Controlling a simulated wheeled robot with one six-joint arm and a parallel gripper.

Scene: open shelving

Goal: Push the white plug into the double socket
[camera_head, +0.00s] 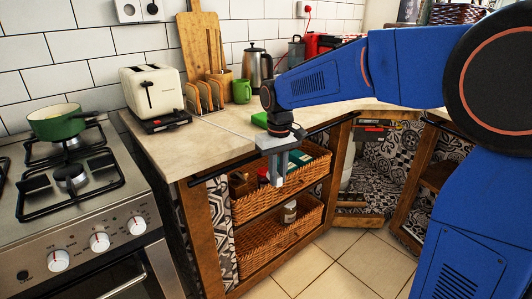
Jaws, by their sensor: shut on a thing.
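A white double socket (128,11) is on the tiled wall at the upper left, above the toaster. A black plug (152,8) sits in its right half; the left half looks empty. My gripper (277,178) points down in front of the worktop's front edge, well below and to the right of this socket. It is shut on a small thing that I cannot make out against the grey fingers. I cannot pick out a white plug anywhere else in view.
A cream toaster (152,91), a toast rack (205,95), a green mug (242,91) and a kettle (257,68) stand on the worktop (205,145). A chopping board (199,45) leans on the wall. The hob (60,185) with a green pot (60,121) is left. Baskets (278,228) sit below my gripper.

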